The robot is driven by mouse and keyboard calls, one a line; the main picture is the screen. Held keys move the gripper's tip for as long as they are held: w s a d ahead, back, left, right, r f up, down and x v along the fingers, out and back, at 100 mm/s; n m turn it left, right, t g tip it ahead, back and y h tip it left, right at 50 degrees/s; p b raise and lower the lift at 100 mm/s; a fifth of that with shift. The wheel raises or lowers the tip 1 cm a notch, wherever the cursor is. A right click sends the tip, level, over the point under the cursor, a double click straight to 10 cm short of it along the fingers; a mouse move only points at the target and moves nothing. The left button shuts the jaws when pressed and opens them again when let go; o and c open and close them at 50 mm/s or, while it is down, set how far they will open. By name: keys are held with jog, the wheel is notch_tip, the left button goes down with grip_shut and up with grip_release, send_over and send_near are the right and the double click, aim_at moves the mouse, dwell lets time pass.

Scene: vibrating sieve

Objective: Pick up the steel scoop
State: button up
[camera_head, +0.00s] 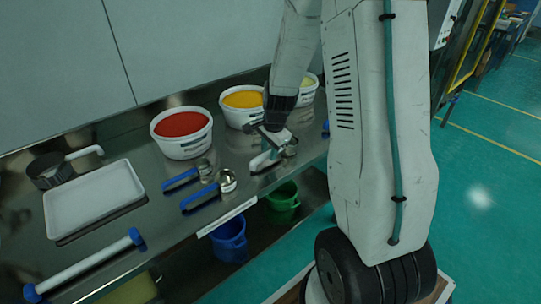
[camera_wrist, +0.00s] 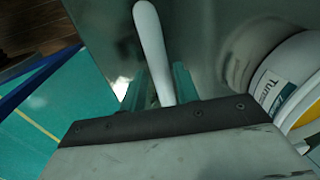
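A scoop with a pale handle (camera_head: 264,161) and a steel bowl (camera_head: 291,148) lies on the steel table in front of the yellow tub. My gripper (camera_head: 273,139) is low over this scoop. In the wrist view the pale handle (camera_wrist: 152,45) runs between the two fingers of my gripper (camera_wrist: 158,85). The fingers stand apart, with a gap beside the handle on the left. The right finger is very close to it, and I cannot tell whether they touch. The bowl is not visible in the wrist view.
Two blue-handled scoops (camera_head: 187,174) (camera_head: 209,191) lie to the left. Red (camera_head: 182,147), yellow (camera_head: 243,119) and pale (camera_head: 308,97) tubs stand behind. The yellow tub (camera_wrist: 288,72) is close on the right in the wrist view. A white tray (camera_head: 92,198) is farther left.

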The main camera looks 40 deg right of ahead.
jog(key=shift+w+f, duration=0.15)
jog(key=shift+f, duration=0.5)
jog(key=shift+w+f, duration=0.15)
jog(key=shift+f, duration=0.5)
grip_shut()
jog(key=shift+r, duration=0.1)
